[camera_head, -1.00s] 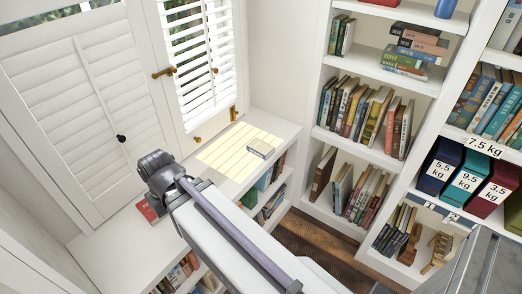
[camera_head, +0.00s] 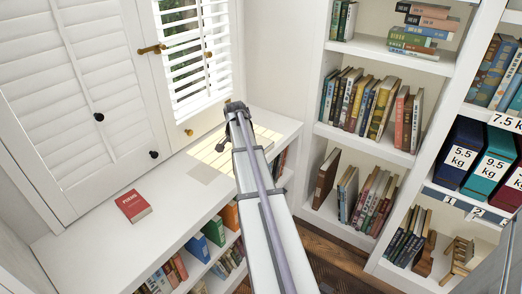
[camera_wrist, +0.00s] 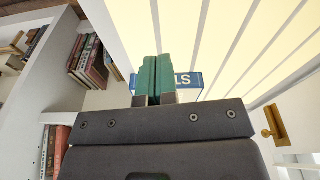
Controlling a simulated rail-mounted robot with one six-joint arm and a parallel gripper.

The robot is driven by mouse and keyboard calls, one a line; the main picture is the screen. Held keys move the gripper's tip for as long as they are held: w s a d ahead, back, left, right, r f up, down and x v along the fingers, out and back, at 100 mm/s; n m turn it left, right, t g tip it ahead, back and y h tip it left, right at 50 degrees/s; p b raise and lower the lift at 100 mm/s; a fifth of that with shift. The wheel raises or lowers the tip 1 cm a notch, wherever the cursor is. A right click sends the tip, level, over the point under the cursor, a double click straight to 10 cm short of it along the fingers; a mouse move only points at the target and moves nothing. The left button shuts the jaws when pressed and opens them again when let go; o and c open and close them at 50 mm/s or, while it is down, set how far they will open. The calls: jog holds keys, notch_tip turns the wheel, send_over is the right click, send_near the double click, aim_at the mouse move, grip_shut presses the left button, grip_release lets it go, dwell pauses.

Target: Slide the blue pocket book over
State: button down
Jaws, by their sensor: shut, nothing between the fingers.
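The blue pocket book (camera_wrist: 189,80) shows in the wrist view as a blue strip with white letters, partly hidden behind my fingers. My gripper (camera_wrist: 155,66) is shut, its two green finger pads together with nothing between them. The fingertips overlap the book in the picture; I cannot tell whether they touch it. In the head view my arm's far end (camera_head: 237,112) is over the far end of the white counter, by the window, and the book is hidden behind the arm there.
A red book (camera_head: 133,205) lies flat on the left part of the white counter (camera_head: 178,212), with bare counter between it and my arm. The shuttered window (camera_head: 194,55) borders the counter behind. A tall bookcase (camera_head: 390,150) stands to the right.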

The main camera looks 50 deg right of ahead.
aim_at(261, 140)
jog(key=shift+s+a+r+m, duration=0.25)
jog(key=shift+r+m, duration=0.15)
jog(key=shift+m, duration=0.3)
jog(key=shift+w+d+f, duration=0.1)
jog(key=shift+w+d, duration=0.1)
jog(key=shift+d, duration=0.25)
jog(key=d, duration=0.3)
jog(key=w+d, duration=0.1)
jog(key=d, duration=0.7)
jog(key=shift+w, duration=0.35)
jog(key=shift+f+b, duration=0.7)
jog(key=shift+f, duration=0.05)
jog(key=shift+s+a+r, duration=0.1)
jog(key=shift+s+a, duration=0.1)
jog(key=shift+s, duration=0.05)
